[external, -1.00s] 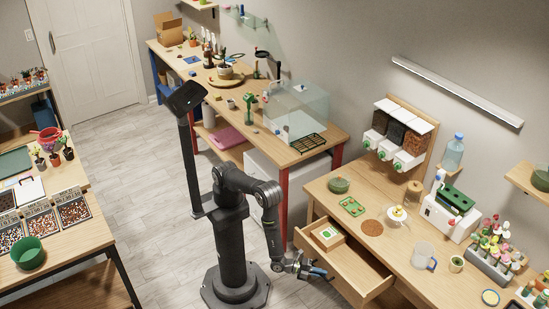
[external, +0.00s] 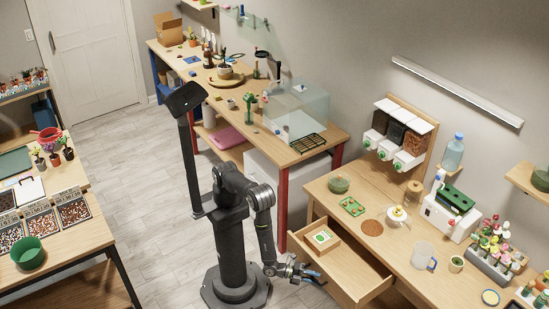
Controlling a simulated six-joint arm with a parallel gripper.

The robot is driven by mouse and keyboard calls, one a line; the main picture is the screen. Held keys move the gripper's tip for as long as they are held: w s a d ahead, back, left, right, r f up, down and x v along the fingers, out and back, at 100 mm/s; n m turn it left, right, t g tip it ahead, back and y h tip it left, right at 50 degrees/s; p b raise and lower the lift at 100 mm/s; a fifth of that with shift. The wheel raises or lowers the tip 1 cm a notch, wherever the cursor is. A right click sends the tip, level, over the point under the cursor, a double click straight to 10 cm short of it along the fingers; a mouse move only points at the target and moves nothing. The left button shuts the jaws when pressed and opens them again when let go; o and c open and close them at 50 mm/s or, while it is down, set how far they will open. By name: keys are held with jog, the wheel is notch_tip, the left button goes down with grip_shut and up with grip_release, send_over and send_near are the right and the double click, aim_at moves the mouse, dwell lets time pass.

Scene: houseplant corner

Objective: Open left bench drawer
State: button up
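The left bench drawer (external: 376,295) is pulled well out of the wooden bench on the right. Its inside shows from above, with a small box with a green-and-white label (external: 322,238) at its left end. My gripper (external: 316,277) is at the outer face of the drawer front, near its middle, with blue fingertips pointing toward it. The handle is not clearly visible there. The fingers are too small to tell whether they are open or shut on the handle.
The bench top (external: 372,195) above the drawer holds a green bowl (external: 339,185), a green tray (external: 352,206), a brown round patch (external: 372,228) and a clear jug (external: 423,256). A red table leg (external: 283,210) stands close behind my arm. Floor left of my base is clear.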

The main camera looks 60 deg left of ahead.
jog(key=shift+s, duration=0.1)
jog(key=v, duration=1.7)
jog(key=x, duration=1.7)
jog(key=v, duration=1.7)
